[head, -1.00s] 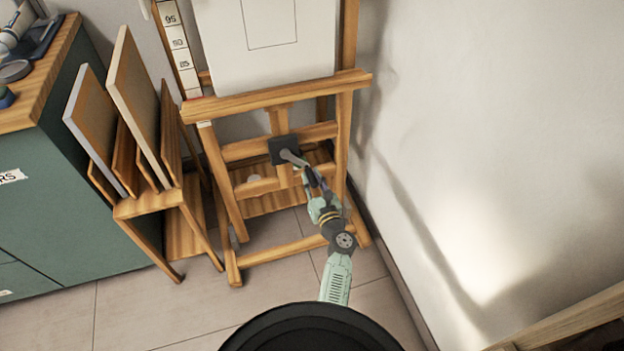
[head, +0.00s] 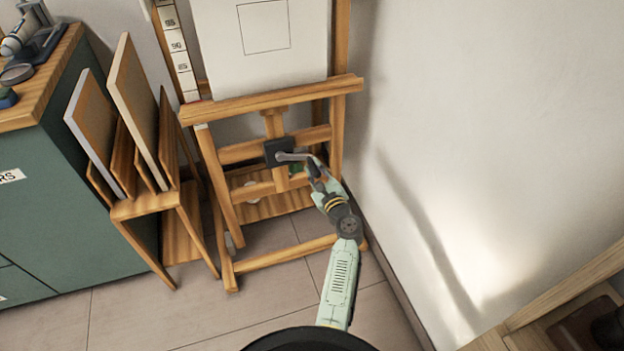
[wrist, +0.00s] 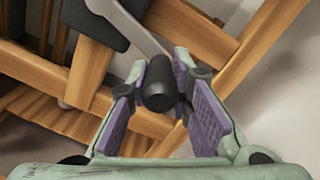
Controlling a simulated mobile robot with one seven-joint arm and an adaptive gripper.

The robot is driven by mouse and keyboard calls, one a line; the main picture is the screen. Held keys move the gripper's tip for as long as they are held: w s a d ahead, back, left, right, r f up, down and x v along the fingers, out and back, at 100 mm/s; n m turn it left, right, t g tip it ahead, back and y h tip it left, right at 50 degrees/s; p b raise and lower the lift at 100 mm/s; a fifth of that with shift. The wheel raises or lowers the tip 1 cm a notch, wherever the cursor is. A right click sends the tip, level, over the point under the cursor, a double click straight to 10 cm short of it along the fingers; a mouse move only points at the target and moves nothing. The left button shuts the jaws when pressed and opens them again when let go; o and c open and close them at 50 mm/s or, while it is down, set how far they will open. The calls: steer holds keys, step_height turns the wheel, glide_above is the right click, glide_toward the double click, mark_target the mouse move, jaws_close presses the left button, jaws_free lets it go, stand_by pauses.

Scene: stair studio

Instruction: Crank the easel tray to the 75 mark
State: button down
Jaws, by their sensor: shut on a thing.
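The wooden easel's tray (head: 270,100) holds a white canvas (head: 262,50). A vertical scale (head: 177,48) at its left reads 95, 90 and 85 downward, and the tray's left end is below the 85. The number level with the tray is not readable. Below the tray, a dark crank box (head: 279,152) carries a grey crank arm (head: 293,157) pointing right. My gripper (head: 317,170) is shut on the crank's dark handle. In the wrist view, the handle (wrist: 160,86) sits between the purple finger pads, partly hiding the crank arm behind it.
A wooden rack (head: 150,205) with upright boards stands left of the easel, beside a green cabinet (head: 50,200). A white wall (head: 480,130) is close on the right. A wooden piece of furniture (head: 545,320) is at the lower right. Tiled floor (head: 215,305) is open in front.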

steer(key=r+n, duration=0.4)
steer(key=n, duration=0.1)
steer(key=shift+w+d, duration=0.15)
steer(key=shift+w, duration=0.05)
steer(key=n, duration=0.1)
steer(key=r, duration=0.1)
steer(key=r+n, duration=0.1)
steer(key=shift+a+r+n+g+y, duration=0.1)
steer(key=shift+a+n+g+y, duration=0.15)
steer(key=shift+n+g+y, duration=0.05)
steer(key=r+n, duration=0.1)
steer(key=a+r+n, duration=0.1)
steer(key=shift+s+n, duration=0.1)
steer(key=shift+n, duration=0.3)
steer(key=s+a+r+n+h, duration=0.1)
steer(key=s+a+r+n, duration=0.1)
steer(key=a+n, duration=0.5)
steer(key=shift+a+r+n+g+b, duration=0.15)
steer(key=shift+r+n+g+b, duration=0.2)
steer(key=shift+r+n, duration=0.95)
steer(key=shift+f+n, duration=0.5)
steer(key=shift+n, duration=0.1)
